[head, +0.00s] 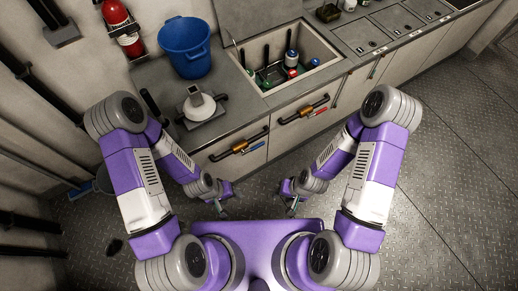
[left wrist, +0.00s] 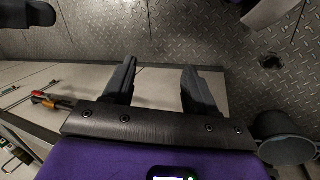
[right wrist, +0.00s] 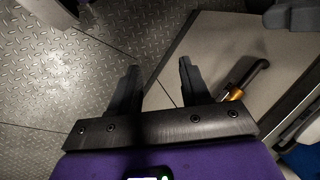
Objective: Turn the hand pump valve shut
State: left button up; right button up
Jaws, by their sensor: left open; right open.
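Two black pipes with brass valve bodies run along the cabinet fronts in the head view. I cannot tell which is the hand pump valve. My left gripper (head: 223,208) is open and empty, low over the floor, apart from both valves. My right gripper (head: 293,208) is also open, empty and apart from them. A red-tipped brass valve (left wrist: 52,102) shows in the left wrist view; brass (right wrist: 235,94) shows beside a finger in the right wrist view.
The counter holds a blue bucket (head: 185,47), a white round device (head: 199,106) and an open bin (head: 285,62) with bottles. A red fire extinguisher (head: 122,27) hangs on the wall. The metal floor (head: 440,190) at right is clear.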

aim_at(243, 151)
jog(key=u, duration=4.25)
jog(key=k, duration=2.25)
jog(key=z, duration=0.9)
